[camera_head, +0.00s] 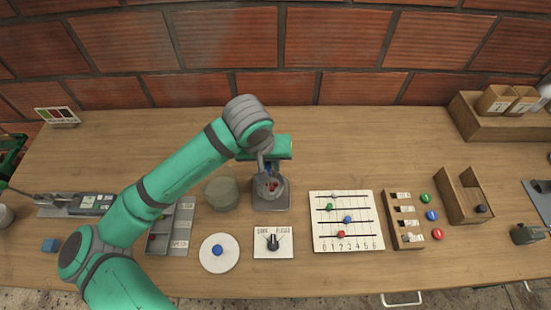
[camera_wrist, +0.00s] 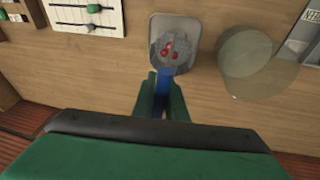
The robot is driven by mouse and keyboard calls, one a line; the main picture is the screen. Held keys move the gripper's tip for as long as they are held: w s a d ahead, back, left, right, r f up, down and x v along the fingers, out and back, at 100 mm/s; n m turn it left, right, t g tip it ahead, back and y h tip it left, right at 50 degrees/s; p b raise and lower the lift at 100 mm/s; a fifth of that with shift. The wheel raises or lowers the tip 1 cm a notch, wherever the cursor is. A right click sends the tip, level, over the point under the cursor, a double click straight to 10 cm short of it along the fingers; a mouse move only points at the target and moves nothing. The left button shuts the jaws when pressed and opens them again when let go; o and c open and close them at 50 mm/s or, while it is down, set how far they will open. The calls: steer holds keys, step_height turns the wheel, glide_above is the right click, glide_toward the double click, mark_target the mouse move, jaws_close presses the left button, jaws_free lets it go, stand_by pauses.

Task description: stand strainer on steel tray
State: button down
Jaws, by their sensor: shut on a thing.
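The strainer (camera_head: 265,185) is a small grey bowl with red pieces in it. It also shows in the wrist view (camera_wrist: 178,45), with a blue handle pointing toward my gripper. My gripper (camera_wrist: 164,92) is shut on the blue handle. In the head view my gripper (camera_head: 266,163) is just behind the strainer. The steel tray (camera_head: 285,204) is a grey rounded square under the strainer; its rim shows around the bowl in the wrist view (camera_wrist: 155,28). I cannot tell whether the strainer touches the tray or hangs just above it.
A round translucent vessel (camera_head: 221,190) stands close left of the tray. A dial panel (camera_head: 273,243) and a white disc with a blue knob (camera_head: 219,252) lie in front. A slider board (camera_head: 345,220) lies to the right. The table behind the tray is mostly clear.

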steer(key=shift+s+x, duration=0.15)
steer(key=shift+x, duration=0.55)
steer(key=shift+s+x, duration=0.15)
steer(key=shift+x, duration=0.55)
steer(key=shift+w+f, duration=0.25)
steer(key=shift+f, duration=0.3)
steer(key=shift+s+d, duration=0.15)
steer(key=shift+d, duration=0.1)
steer(key=shift+a, duration=0.2)
steer(key=c, duration=1.7)
jaws_free()
steer(key=shift+s+a, duration=0.1)
steer(key=shift+a, duration=0.15)
steer(key=shift+d, duration=0.15)
steer(key=shift+r, duration=0.2)
steer(key=v, duration=1)
steer(key=shift+s+a+r, duration=0.1)
steer(key=shift+a+r, duration=0.05)
steer(key=shift+a, duration=0.1)
